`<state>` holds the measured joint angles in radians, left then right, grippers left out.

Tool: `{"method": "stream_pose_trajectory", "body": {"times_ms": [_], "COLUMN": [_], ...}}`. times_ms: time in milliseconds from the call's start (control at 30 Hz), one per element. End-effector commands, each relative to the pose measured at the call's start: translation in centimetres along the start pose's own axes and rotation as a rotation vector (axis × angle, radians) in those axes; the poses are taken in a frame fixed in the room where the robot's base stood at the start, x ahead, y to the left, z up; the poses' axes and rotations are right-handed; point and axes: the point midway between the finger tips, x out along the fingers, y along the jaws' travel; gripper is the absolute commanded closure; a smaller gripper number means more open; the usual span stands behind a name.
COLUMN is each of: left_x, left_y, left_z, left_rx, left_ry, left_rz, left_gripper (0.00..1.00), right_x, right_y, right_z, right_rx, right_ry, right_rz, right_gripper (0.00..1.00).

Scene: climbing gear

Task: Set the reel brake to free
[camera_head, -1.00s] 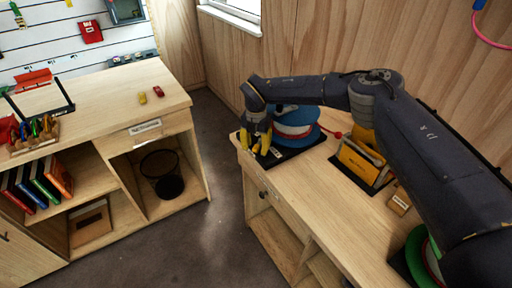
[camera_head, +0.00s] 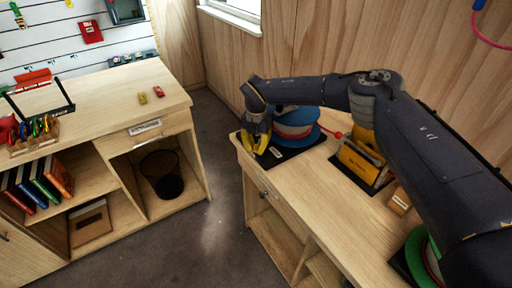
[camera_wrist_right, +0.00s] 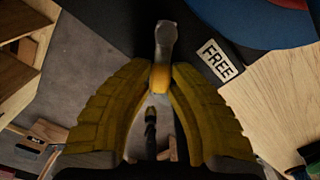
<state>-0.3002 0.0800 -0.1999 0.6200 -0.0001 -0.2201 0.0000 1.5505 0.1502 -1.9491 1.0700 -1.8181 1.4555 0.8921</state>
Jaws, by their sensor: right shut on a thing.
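The reel (camera_head: 290,113), blue with a red and white band, stands on a black base plate (camera_head: 300,154) on the right-hand bench. My right gripper (camera_head: 255,150), with yellow fingers, is at the plate's left end, beside the reel. In the right wrist view its fingertips (camera_wrist_right: 160,78) are shut on the brake lever (camera_wrist_right: 165,38), a grey bar with an orange-yellow end. A white label reading FREE (camera_wrist_right: 219,60) lies right of the lever, close to the fingers and apart from them. The fingers hide part of the lever. My left gripper is not in view.
Behind my right arm, a yellow-framed device (camera_head: 362,160) stands on the bench (camera_head: 310,187), with a small wooden block (camera_head: 399,202) nearby. A green reel (camera_head: 420,258) is partly hidden by my arm. The front of the bench is clear.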

Motion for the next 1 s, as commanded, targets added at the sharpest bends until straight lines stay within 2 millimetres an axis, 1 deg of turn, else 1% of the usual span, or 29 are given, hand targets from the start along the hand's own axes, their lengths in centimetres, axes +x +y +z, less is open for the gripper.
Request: {"method": "stream_pose_trajectory", "body": {"times_ms": [233, 567, 600, 800, 1000], "left_x": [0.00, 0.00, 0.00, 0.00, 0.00], "left_y": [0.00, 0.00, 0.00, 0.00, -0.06], "left_z": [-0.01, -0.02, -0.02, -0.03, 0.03], "left_rx": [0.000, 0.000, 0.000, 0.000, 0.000], "left_ry": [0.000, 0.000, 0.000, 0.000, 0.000], "left_rz": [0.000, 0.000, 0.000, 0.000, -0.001], "left_gripper": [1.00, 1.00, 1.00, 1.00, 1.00], "right_x": [0.09, 0.12, 0.12, 0.09, 0.05], "right_y": [-0.73, -0.84, -0.85, -0.84, -0.82], "right_z": [0.04, 0.05, 0.05, 0.06, 0.07], "right_rx": [-0.137, -0.161, -0.161, -0.160, -0.159], "right_ry": [0.000, 0.000, 0.000, 0.000, 0.000], "right_rz": [-0.001, -0.001, -0.001, -0.001, -0.001], "right_gripper": [1.00, 1.00, 0.79, 0.56, 0.56]}}
